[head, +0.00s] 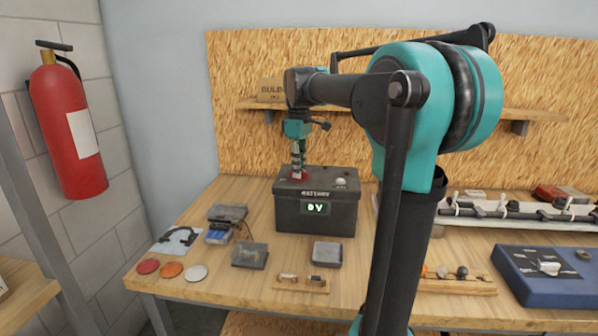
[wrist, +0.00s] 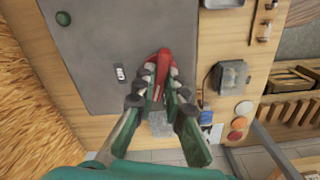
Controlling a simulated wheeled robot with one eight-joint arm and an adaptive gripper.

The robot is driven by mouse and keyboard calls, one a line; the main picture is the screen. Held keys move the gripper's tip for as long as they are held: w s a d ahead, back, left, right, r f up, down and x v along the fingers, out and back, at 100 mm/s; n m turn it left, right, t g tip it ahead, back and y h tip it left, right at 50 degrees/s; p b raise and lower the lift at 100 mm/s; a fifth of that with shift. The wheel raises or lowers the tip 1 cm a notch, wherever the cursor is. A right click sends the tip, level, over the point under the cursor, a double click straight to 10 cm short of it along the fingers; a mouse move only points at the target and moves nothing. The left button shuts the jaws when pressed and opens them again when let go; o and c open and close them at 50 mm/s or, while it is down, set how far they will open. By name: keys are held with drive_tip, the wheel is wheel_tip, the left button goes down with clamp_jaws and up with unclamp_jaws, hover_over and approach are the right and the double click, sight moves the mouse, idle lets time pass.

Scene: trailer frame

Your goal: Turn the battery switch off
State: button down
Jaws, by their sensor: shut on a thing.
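The dark battery box (head: 316,212), labelled "BATTERY", stands on the workbench in the head view. Its small front display (head: 316,208) shows lit characters that look like "0 V". The red switch (head: 291,179) sits on the left of the box's top. My gripper (head: 298,174) points down onto it from above. In the wrist view the red switch (wrist: 162,60) lies between the fingertips of my gripper (wrist: 160,78), which is shut on it. The fingers hide part of the switch. The box's grey top (wrist: 95,45) carries a small black-and-white label (wrist: 120,73) and a green round terminal (wrist: 63,18).
Red, orange and white discs (head: 172,270) and small boxes (head: 250,255) lie at the bench's front left. A blue panel (head: 548,273) is at the right. A wooden shelf (head: 350,109) runs behind the box. A fire extinguisher (head: 68,130) hangs on the left wall.

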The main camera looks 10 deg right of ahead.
drive_tip(key=shift+n, duration=0.7)
drive_tip(key=n, duration=0.3)
drive_tip(key=c, duration=1.5)
unclamp_jaws()
drive_tip(key=shift+r, duration=0.1)
drive_tip(key=shift+r, duration=2.9)
